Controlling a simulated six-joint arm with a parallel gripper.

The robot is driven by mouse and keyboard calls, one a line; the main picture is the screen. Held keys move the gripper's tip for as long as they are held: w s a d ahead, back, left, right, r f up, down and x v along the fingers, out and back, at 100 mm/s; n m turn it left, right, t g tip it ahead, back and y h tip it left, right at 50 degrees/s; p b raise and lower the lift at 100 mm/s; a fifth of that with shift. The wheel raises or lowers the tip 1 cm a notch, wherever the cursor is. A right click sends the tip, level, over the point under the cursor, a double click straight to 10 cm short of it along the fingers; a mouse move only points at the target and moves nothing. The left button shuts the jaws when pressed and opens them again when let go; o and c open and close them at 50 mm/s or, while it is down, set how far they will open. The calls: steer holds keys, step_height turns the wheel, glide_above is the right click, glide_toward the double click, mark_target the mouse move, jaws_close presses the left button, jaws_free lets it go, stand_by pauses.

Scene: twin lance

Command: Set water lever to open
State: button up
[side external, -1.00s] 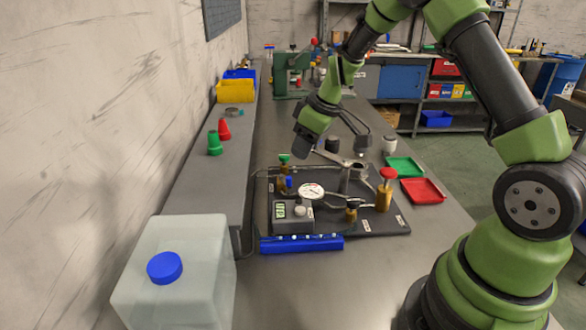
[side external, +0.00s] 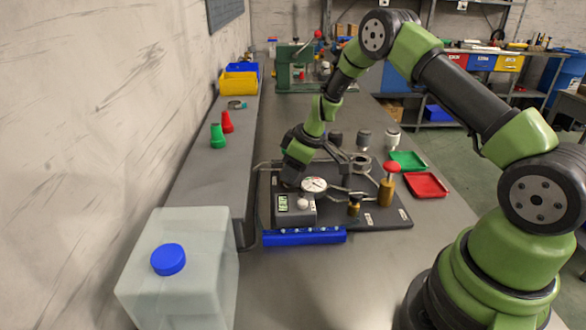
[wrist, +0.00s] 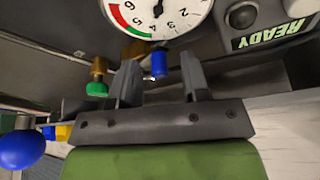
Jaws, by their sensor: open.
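The small blue lever (wrist: 159,65) shows in the wrist view between the two fingers of my gripper (wrist: 160,82), with a brass body behind it. The fingers are apart, one on each side of the lever, and I see no clear contact. I take this blue lever to be the water lever, but its label cannot be read. In the side view my gripper (side external: 291,178) is low over the left part of the black panel (side external: 385,215) and hides the lever. A green knob on a brass valve (wrist: 97,88) sits just outside the left finger in the wrist view.
A dial gauge (side external: 314,185) and a grey box with a lit display (side external: 295,207) stand close to my gripper; the display reads READY (wrist: 280,32). A red-topped brass valve (side external: 388,185) is to the right. A blue bar (side external: 305,237) lies along the panel's front.

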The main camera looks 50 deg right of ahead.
jaws_close()
steer(key=shift+w+a+m+t+h, duration=0.15)
steer(key=shift+a+m+h, duration=0.15)
steer(key=shift+m, duration=0.45)
steer(key=shift+w+a+m+t+h, duration=0.1)
steer(key=shift+w+a+m+h, duration=0.15)
steer(key=shift+m, duration=0.45)
steer(key=shift+w+a+m+t+h, duration=0.1)
steer(key=shift+a+m+h, duration=0.2)
steer(key=shift+m, duration=0.45)
jaws_free()
steer(key=v, duration=1)
